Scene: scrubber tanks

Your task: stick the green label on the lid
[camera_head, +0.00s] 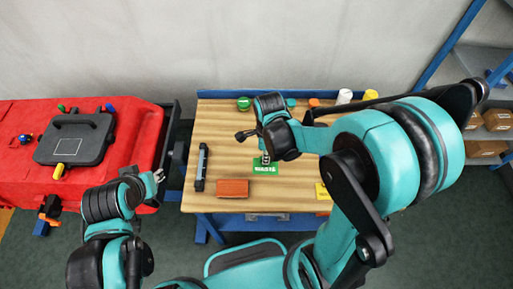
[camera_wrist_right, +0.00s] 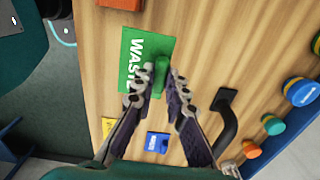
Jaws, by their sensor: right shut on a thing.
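The green label (camera_head: 268,168), with white lettering, lies on the wooden workbench top. In the right wrist view the green label (camera_wrist_right: 134,50) reads "WASTE" and has a raised green tab. My right gripper (camera_head: 265,160) is at the label. In the wrist view the right gripper's fingers (camera_wrist_right: 160,88) are closed about the tab. The label looks flat on or very close to the wood. The dark lid (camera_head: 88,148) with a handle and a pale square outline sits on the red tank at the left. My left gripper (camera_head: 158,176) is empty, beside the tank's right end; its opening is unclear.
The red tank (camera_head: 25,165) carries coloured caps. On the bench are an orange-red block (camera_head: 233,188), a dark long tool (camera_head: 201,168), a yellow label (camera_head: 321,191) and, in the wrist view, a blue label (camera_wrist_right: 157,142). Coloured lidded containers line the back edge. Shelves stand at the right.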

